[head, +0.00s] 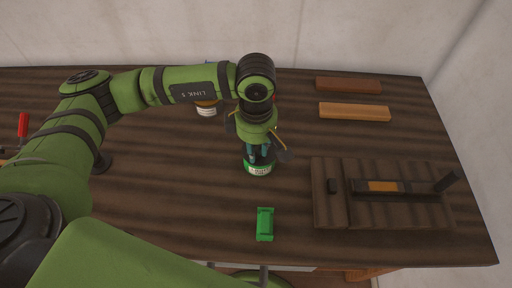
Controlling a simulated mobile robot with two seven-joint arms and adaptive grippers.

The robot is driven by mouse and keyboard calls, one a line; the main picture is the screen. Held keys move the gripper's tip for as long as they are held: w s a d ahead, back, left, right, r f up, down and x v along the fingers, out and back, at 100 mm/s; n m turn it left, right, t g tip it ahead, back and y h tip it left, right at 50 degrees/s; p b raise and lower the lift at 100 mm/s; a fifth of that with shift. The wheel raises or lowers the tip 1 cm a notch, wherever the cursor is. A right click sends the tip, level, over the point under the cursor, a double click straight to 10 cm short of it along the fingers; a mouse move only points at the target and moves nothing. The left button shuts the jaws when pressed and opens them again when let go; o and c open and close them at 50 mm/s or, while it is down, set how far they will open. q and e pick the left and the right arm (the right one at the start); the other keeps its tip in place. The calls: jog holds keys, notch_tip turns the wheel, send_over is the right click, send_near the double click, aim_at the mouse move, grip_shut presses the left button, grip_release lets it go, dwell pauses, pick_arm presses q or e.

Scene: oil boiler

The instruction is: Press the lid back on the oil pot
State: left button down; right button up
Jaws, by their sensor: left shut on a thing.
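A small round pot with a green rim and a white label, which I take for the oil pot (259,170), stands upright on the dark wooden table near its middle. My left gripper (259,156) points down right over it, with its fingers at the pot's top. It is shut on what appears to be the lid, which the fingers and wrist mostly hide. I cannot tell whether the lid is seated on the rim. My right gripper is not in view.
A second container with a white label (207,110) stands behind my left forearm, partly hidden. A small green object (265,224) lies in front. A slatted wooden board with a tool (383,187) is at right. Two wooden blocks (348,85) (354,112) lie behind it. A red-handled item (23,125) is far left.

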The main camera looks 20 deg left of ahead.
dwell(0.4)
pick_arm(q)
jog(key=c, duration=0.5)
grip_release()
jog(key=shift+r, duration=0.15)
jog(key=shift+r+p, duration=1.3)
jog(key=shift+r, duration=2.05)
grip_shut()
jog(key=shift+f, duration=0.15)
jog(key=shift+f+b, duration=2.4)
jog(key=shift+b, duration=0.45)
jog(key=shift+r, duration=0.1)
